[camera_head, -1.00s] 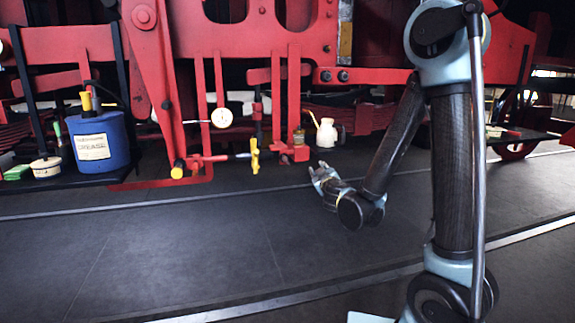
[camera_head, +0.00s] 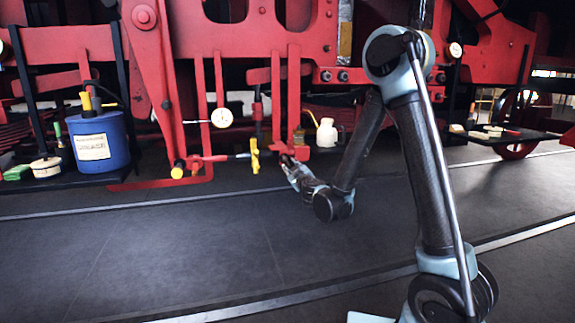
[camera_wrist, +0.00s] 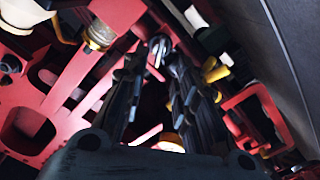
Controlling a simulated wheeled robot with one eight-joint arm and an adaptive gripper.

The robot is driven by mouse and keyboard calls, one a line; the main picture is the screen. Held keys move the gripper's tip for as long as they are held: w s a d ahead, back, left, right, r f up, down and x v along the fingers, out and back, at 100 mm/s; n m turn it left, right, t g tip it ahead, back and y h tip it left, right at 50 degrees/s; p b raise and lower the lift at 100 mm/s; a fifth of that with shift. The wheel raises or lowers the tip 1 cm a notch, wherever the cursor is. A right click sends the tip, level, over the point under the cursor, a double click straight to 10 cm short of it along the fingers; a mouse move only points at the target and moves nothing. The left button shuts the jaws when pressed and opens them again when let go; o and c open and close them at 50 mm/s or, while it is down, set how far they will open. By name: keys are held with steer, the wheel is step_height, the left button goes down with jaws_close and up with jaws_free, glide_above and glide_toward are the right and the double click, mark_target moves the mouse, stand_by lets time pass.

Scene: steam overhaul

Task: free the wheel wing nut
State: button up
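A yellow wing-shaped piece (camera_head: 254,155), which looks like the wing nut, stands upright on a horizontal rod low on the red frame. A yellow piece, probably the same one, shows in the wrist view (camera_wrist: 214,70), right of my fingers. My gripper (camera_head: 285,160) is just right of the wing piece in the head view, close to the red block at the rod's right end. In the wrist view my two dark fingers (camera_wrist: 158,68) are apart, with a grey round-ended part (camera_wrist: 158,47) seen between their tips. Contact cannot be told.
A brass cup (camera_wrist: 98,35) is at upper left in the wrist view. A white oil can (camera_head: 327,132) stands behind my gripper. A blue grease tub (camera_head: 98,142) stands on the left shelf. The floor in front is clear.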

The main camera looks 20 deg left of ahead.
mark_target(287, 162)
steer(key=x, duration=0.8)
jaws_close()
